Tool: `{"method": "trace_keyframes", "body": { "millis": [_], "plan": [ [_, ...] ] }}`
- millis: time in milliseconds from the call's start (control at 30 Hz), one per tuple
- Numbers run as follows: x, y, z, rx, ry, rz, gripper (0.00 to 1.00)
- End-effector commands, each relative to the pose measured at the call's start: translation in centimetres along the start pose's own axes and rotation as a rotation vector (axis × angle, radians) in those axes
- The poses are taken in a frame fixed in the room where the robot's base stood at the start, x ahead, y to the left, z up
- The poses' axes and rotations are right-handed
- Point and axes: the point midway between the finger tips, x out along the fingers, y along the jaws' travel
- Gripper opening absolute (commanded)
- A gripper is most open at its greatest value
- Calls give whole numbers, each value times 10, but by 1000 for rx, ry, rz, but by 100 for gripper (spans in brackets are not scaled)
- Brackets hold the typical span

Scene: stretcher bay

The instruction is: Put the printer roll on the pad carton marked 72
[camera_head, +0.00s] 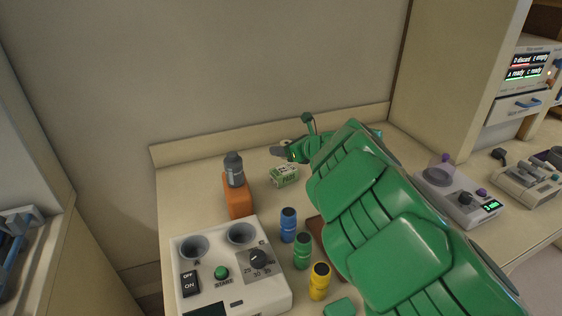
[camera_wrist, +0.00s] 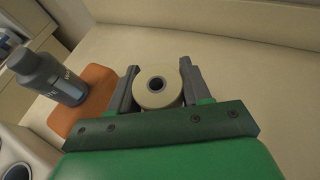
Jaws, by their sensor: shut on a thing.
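The printer roll (camera_wrist: 151,97) is a pale cream roll with a dark core hole. In the wrist view it sits between the two grey fingers of my gripper (camera_wrist: 160,76), which is shut on it. In the head view my gripper (camera_head: 284,150) is over the back of the counter, mostly behind my green arm, and I cannot make out the roll there. The wrist view does not show this carton.
A grey bottle (camera_head: 234,170) stands on an orange block (camera_head: 238,202) left of the carton. Blue (camera_head: 288,225), green (camera_head: 302,250) and yellow (camera_head: 319,281) containers stand nearer, beside a white device (camera_head: 222,260).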

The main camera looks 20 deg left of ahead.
Motion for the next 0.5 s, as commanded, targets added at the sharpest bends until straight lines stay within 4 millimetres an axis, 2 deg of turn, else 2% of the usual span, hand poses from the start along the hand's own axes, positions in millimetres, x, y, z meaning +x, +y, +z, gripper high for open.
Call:
{"method": "trace_keyframes", "body": {
  "millis": [500],
  "plan": [
    [39,-18,-26,2,-2,3,17]
  ]
}}
